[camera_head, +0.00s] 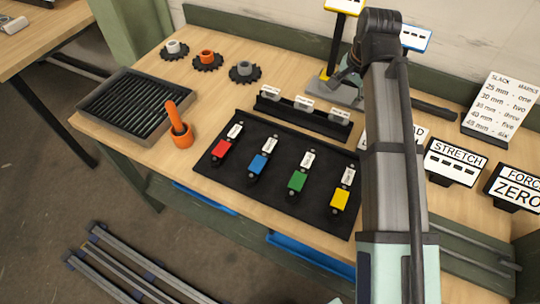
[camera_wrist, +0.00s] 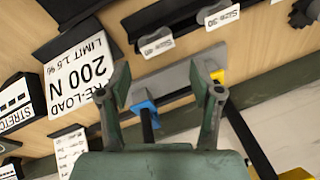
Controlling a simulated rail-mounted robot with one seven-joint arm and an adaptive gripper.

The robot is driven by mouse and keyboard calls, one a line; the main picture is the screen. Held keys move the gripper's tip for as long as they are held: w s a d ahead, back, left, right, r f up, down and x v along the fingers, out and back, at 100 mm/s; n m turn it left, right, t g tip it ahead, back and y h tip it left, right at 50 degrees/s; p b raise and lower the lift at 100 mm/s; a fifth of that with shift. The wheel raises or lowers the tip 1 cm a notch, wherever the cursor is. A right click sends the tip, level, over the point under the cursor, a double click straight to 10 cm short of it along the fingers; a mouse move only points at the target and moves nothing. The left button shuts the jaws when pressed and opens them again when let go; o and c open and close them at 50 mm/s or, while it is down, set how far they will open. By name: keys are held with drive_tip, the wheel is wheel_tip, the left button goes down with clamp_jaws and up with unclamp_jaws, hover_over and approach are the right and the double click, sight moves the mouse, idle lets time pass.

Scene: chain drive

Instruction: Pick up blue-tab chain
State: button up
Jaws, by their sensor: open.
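The blue-tab chain (camera_head: 258,164) lies on the black mat (camera_head: 229,184), second from the left in a row between the red-tab chain (camera_head: 222,149) and the green-tab chain (camera_head: 297,181). A white tag sits at its upper end; the chain itself is dark and hard to make out on the mat. My gripper (camera_wrist: 165,83) is open and empty in the wrist view, over a grey fixture (camera_wrist: 172,82) with a blue part. In the head view my arm hides most of the gripper, which is at the back of the bench, away from the chains. The wrist view does not show the chains.
A yellow-tab chain (camera_head: 340,200) lies at the mat's right. A black rack (camera_head: 305,118) with size labels stands behind the mat. An orange holder (camera_head: 181,138), ribbed tray (camera_head: 135,103) and sprockets (camera_head: 207,60) are left. Signs (camera_head: 455,162) stand right.

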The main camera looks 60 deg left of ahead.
drive_tip(key=s+a+r+n+h, duration=0.1)
drive_tip(key=s+n, duration=0.1)
drive_tip(key=s, duration=1)
drive_tip(key=s+a+r+n+h, duration=0.1)
drive_tip(key=s+a+r+n, duration=0.1)
drive_tip(key=s, duration=1)
drive_tip(key=p, duration=0.3)
hover_over(264, 154)
drive_tip(key=shift+g, duration=0.4)
drive_tip(key=f, duration=1.2)
drive_tip(key=shift+s+f, duration=0.3)
drive_tip(key=shift+s, duration=0.05)
drive_tip(key=shift+w+d+f+p, duration=0.15)
drive_tip(key=shift+f+p, duration=0.4)
drive_tip(key=shift+f, duration=0.75)
drive_tip(key=shift+w+a+f+p, duration=0.15)
drive_tip(key=shift+f+p, duration=0.35)
drive_tip(key=shift+f, duration=0.8)
clamp_jaws()
